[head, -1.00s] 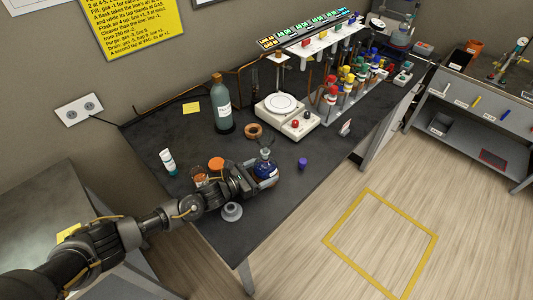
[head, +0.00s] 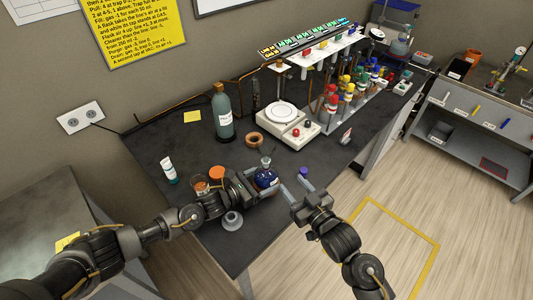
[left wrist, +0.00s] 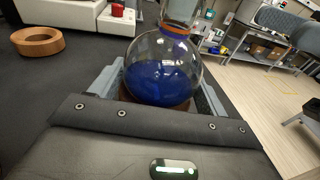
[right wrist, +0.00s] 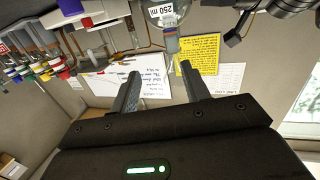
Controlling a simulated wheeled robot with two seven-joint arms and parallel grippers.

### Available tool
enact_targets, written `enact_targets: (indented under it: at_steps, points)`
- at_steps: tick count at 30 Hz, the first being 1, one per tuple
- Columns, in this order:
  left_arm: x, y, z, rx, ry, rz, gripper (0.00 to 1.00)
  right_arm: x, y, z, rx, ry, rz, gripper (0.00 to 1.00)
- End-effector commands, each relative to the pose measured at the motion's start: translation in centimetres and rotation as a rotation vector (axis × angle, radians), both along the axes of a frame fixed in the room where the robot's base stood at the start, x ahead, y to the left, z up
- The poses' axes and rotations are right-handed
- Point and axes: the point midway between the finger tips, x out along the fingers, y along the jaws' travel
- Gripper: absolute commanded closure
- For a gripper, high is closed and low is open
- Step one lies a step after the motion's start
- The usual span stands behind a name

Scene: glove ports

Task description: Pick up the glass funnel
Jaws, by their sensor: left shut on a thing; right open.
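My left gripper (head: 252,184) is shut on a round glass flask (head: 266,177) with blue liquid; in the left wrist view the flask (left wrist: 163,72) sits between the jaws, an orange ring at its neck and a clear glass piece (left wrist: 182,10) above. I cannot tell whether that piece is the funnel. A pale grey conical piece (head: 232,221), funnel-like, stands on the table's front part beside my left gripper; its material is unclear. My right gripper (head: 290,184) is open and empty, just right of the flask; its wrist view shows the two fingers (right wrist: 160,88) apart.
A purple cap (head: 304,173) is close to my right fingertips. A cork ring (head: 254,140), a hotplate (head: 288,125) and a tall green bottle (head: 223,118) stand farther back. An orange lid (head: 217,172) and a small white bottle (head: 169,171) are left.

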Motion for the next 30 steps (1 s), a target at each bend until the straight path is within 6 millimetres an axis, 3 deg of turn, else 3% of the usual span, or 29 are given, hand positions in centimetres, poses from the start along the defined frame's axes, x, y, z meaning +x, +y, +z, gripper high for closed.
enact_targets:
  at_steps: [3,8,21,30]
  points:
    - [0.0,0.1,-0.1,0.001,0.000,0.001,0.37,-0.6,1.7,1.5,0.039,-0.023,0.024,0.54]
    - [0.0,0.1,0.0,0.001,0.000,0.001,0.37,-0.7,2.2,1.9,0.050,-0.029,0.031,0.54]
    - [0.0,0.0,0.0,0.001,0.001,0.000,0.37,4.6,5.4,1.9,0.050,-0.027,0.029,0.54]
    - [0.0,0.1,0.0,0.001,0.000,0.001,0.37,5.6,6.0,2.0,0.049,-0.028,0.029,0.54]
